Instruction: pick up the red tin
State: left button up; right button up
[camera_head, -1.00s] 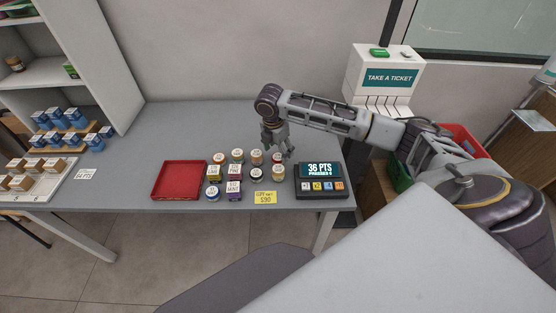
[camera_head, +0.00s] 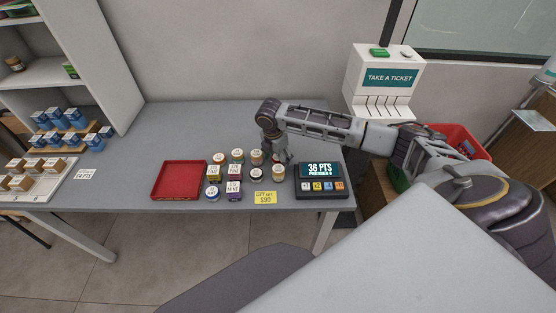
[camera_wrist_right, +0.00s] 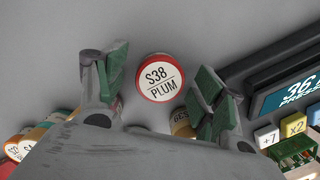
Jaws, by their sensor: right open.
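The red tin (camera_wrist_right: 159,77) shows from above in the right wrist view, with a red rim and a white lid reading "S38 PLUM". My right gripper (camera_wrist_right: 162,82) is open, its green-padded fingers on either side of the tin, with gaps to both. I cannot tell how far above the lid it is. In the head view my right gripper (camera_head: 277,154) is low at the right back of the jar group and mostly covers the red tin. My left gripper is not in view.
Several jars and small boxes (camera_head: 233,186) stand close to the left and front. A keypad display (camera_head: 320,170) stands to the right. A red tray (camera_head: 180,163) lies further left, and a yellow tag (camera_head: 265,197) is at the front. The counter behind is clear.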

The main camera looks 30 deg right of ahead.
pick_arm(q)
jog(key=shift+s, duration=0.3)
pick_arm(e)
jog(key=shift+c, duration=1)
jog(key=c, duration=0.9)
jog(key=shift+r, duration=0.15)
jog(key=shift+c, duration=0.2)
jog(key=shift+r, duration=0.55)
notch_tip(320, 180, up, 8)
jog(key=shift+r, duration=0.3)
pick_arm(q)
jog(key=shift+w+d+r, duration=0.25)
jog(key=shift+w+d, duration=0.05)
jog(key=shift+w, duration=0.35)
